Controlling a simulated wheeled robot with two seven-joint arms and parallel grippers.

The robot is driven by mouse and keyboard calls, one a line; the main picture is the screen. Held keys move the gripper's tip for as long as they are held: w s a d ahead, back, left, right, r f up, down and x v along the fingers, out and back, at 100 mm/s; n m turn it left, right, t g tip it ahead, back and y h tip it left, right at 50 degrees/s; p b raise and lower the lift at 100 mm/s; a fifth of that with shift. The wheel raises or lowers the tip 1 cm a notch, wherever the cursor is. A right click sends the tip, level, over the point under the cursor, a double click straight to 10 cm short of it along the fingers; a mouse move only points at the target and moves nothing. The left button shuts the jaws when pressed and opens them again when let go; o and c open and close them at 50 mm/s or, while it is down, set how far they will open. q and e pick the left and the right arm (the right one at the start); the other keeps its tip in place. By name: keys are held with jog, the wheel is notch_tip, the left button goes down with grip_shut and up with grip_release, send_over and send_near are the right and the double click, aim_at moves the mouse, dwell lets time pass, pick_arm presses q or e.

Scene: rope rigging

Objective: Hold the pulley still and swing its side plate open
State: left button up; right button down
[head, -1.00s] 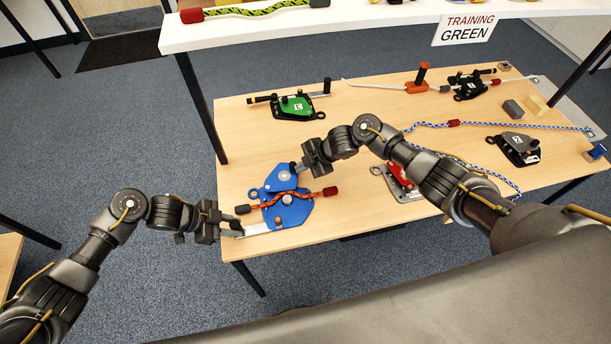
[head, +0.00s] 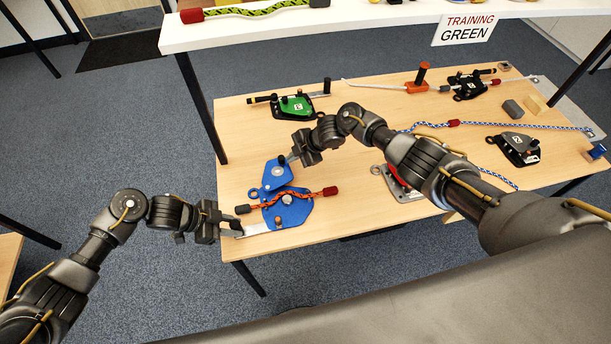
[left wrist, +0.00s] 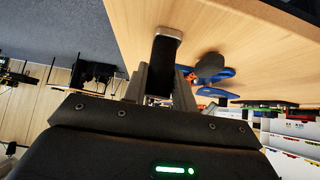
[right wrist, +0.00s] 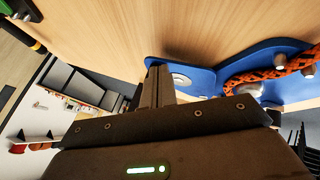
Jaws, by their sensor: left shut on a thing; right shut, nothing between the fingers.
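The blue pulley (head: 297,212) lies on the table's near left part, an orange rope (head: 311,194) crossing it. Its blue upper side plate (head: 275,172), with a round silver hub, sticks out toward the back. My right gripper (head: 287,161) is shut and empty at the upper plate's far right edge. In the right wrist view the fingertips (right wrist: 160,72) overlap the plate (right wrist: 196,80); contact is unclear.
A green device (head: 297,105) lies further back. A red device (head: 398,185) is partly hidden by my right arm. A blue-white rope (head: 500,124) and a grey device (head: 518,148) lie to the right. A shelf (head: 390,14) spans the back. Table left of the green device is clear.

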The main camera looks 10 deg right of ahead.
jog(key=shift+s+d, duration=0.1)
jog(key=shift+s+d, duration=0.15)
jog(key=shift+d, duration=0.1)
jog(key=shift+s+d+f, duration=0.1)
jog(key=shift+s+d, duration=0.75)
jog(key=shift+d, duration=0.3)
jog(key=d+r, duration=0.6)
jog(key=r, duration=0.2)
jog(key=shift+s+d+r, duration=0.1)
pick_arm(q)
jog(key=o, duration=0.9)
jog(key=shift+o, duration=0.2)
jog(key=shift+r, duration=0.1)
